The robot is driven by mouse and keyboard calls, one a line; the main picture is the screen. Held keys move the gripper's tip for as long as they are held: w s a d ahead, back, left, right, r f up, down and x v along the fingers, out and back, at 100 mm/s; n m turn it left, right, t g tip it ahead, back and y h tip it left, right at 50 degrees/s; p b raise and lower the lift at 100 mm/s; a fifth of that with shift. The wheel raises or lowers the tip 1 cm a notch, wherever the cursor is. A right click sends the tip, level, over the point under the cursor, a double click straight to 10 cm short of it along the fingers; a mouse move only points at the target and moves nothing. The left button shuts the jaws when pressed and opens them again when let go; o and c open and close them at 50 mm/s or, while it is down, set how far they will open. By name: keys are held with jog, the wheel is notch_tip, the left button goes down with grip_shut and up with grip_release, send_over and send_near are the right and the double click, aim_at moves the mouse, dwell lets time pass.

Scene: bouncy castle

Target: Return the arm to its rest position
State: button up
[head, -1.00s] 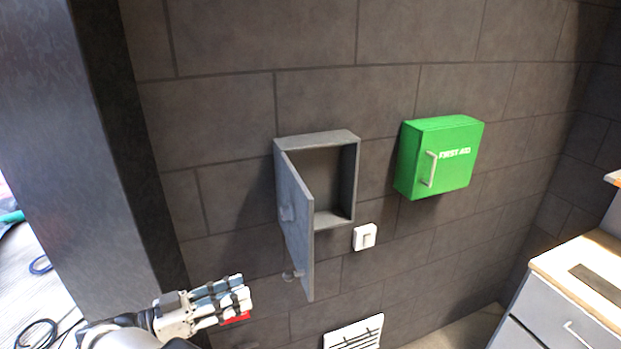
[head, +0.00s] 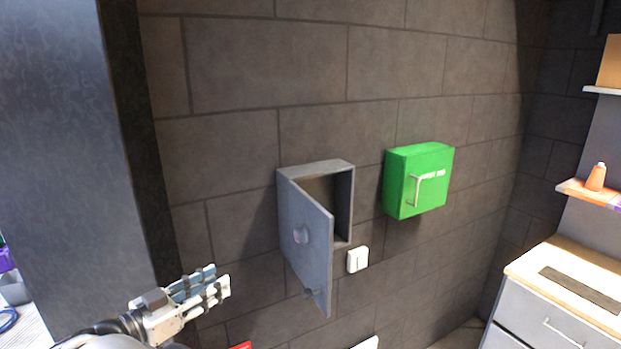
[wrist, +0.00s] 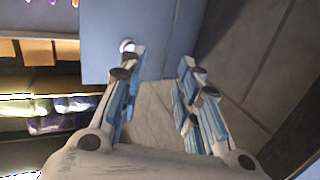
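My gripper (head: 205,290) is at the lower left of the head view, left of and apart from the grey wall cabinet. In the wrist view its two fingers (wrist: 155,95) stand apart with only floor showing between them, so it is open and empty. The grey wall cabinet (head: 315,168) is on the dark block wall; its door (head: 308,245) stands part open, with a round knob on it. The inside that shows looks empty. In the wrist view a blue-grey panel with a pale knob (wrist: 127,45) is just beyond the fingers.
A green first aid box (head: 420,180) with a handle hangs to the right, and a white switch (head: 357,259) sits below. A thick dark pillar (head: 75,150) stands at the left. A drawer unit (head: 550,320) and a shelf with an orange bottle (head: 596,177) are at the far right.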

jog(key=w+d+r+n+t+y+b, duration=0.1)
jog(key=w+d+r+y, duration=0.15)
jog(key=r, duration=0.25)
jog(key=w+d+r+n+t+y, duration=0.2)
jog(key=w+r+y, duration=0.2)
jog(key=r, duration=0.2)
jog(key=w+d+r+n+t+y+b, duration=0.1)
jog(key=w+d+r+y, duration=0.1)
jog(key=w+r+y, duration=0.25)
jog(key=s+d+r+n+g+y, duration=0.2)
jog(key=s+d+r+n+y, duration=0.1)
jog(key=s+d, duration=0.15)
jog(key=s+d+f+g+h, duration=0.1)
jog(key=s+d+f+g, duration=0.2)
jog(key=s+d+f, duration=0.4)
jog(key=s+d+f+g+h+b, duration=0.1)
jog(key=s+d+f+g, duration=0.3)
jog(key=s, duration=1.4)
jog(key=s+d+f+n+g+h+b, duration=0.1)
jog(key=s+d+f+g, duration=0.3)
jog(key=s+d+f, duration=0.7)
jog(key=shift+s+d+f, duration=0.15)
jog(key=shift+s+d, duration=0.7)
jog(key=shift+s, duration=0.15)
